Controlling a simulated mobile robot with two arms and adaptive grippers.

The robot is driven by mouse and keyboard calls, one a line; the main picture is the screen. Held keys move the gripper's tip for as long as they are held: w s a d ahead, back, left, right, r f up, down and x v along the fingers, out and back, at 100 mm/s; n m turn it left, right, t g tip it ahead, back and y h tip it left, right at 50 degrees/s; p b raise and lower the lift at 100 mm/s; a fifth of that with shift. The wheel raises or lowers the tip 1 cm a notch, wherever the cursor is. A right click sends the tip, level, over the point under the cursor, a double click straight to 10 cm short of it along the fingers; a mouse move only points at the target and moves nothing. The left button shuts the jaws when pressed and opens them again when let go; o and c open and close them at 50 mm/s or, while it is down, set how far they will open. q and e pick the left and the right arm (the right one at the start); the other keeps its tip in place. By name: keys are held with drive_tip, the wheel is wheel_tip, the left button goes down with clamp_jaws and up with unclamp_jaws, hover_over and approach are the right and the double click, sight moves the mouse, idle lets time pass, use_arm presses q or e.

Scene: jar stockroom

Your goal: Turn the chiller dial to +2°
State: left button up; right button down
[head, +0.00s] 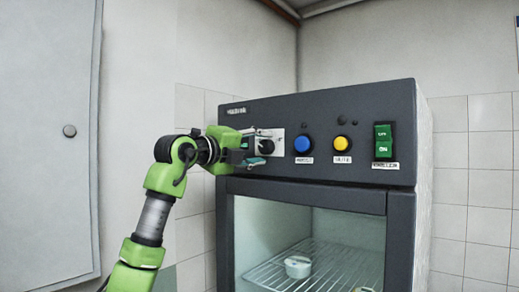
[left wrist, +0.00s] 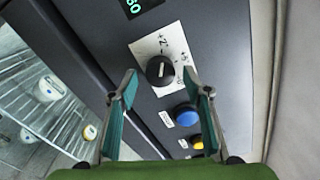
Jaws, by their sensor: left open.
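The chiller dial (head: 267,146) is a dark round knob on a white plate at the left of the chiller's dark top panel. In the left wrist view the dial (left wrist: 160,71) has a light pointer line on its face, and printed marks surround it on the plate (left wrist: 148,48). The marks are too small to read surely. My left gripper (head: 257,148) is at the dial in the head view. In the left wrist view its open fingers (left wrist: 161,80) stand one on each side of the dial, with visible gaps. I cannot tell how deep they reach. My right gripper is not in view.
A blue button (head: 303,145), a yellow button (head: 341,144) and a green switch (head: 383,140) sit right of the dial. Below is the chiller's glass door (head: 345,228), with jars on a wire shelf (head: 335,266). A grey door (head: 45,150) is at the left.

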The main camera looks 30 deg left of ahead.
use_arm(q)
drive_tip(key=shift+s, duration=0.1)
drive_tip(key=s+a, duration=0.1)
drive_tip(key=s, duration=1)
drive_tip(key=shift+s+f, duration=0.25)
drive_tip(key=shift+s, duration=0.15)
drive_tip(key=shift+a, duration=0.1)
